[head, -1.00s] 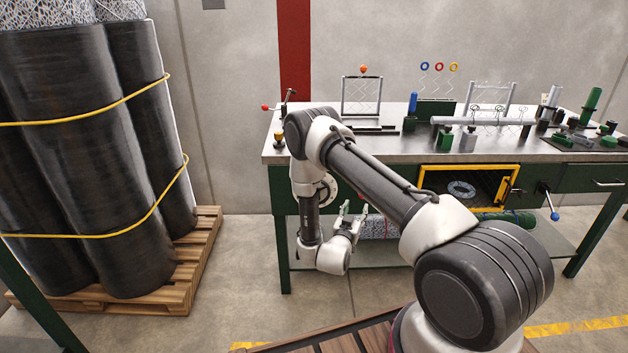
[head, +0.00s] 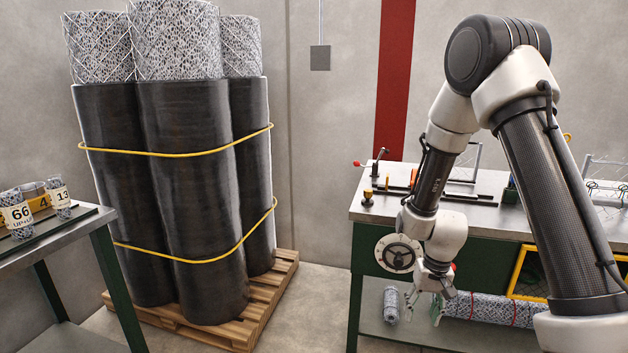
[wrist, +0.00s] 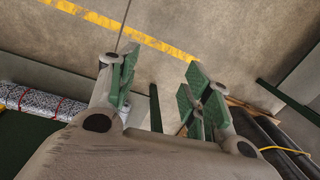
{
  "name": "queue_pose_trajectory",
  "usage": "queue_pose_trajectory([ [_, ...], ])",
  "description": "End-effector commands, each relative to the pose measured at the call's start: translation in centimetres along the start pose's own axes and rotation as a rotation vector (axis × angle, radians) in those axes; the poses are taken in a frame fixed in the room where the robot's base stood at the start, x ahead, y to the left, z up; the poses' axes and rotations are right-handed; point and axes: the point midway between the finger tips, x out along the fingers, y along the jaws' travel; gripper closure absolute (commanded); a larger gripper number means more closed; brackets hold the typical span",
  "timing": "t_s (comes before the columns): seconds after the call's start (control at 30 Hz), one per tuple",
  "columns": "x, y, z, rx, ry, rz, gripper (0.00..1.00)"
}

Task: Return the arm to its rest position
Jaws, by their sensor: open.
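My gripper (head: 424,302) hangs in front of the workbench, low and near its lower shelf, at the end of my raised and folded arm. In the wrist view my gripper (wrist: 158,95) has its two green-padded fingers spread apart with nothing between them. It points down toward the concrete floor, which has a yellow line (wrist: 130,28).
The green workbench (head: 375,262) stands behind my arm, with a mesh roll (head: 490,309) on its lower shelf. Wrapped rolls (head: 190,190) stand on a wooden pallet (head: 255,310) to the left. A side table (head: 60,240) with numbered rolls is at far left.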

Motion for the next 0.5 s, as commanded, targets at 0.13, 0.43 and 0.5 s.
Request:
queue_pose_trajectory([
  [0.13, -8.5, 1.1, 4.2, -0.079, -0.069, -0.002, 0.51],
  [0.43, -21.4, 5.2, 13.3, -0.176, -0.071, 0.05, 0.51],
  [0.5, -23.6, 6.2, 15.0, -0.186, -0.033, 0.063, 0.51],
])
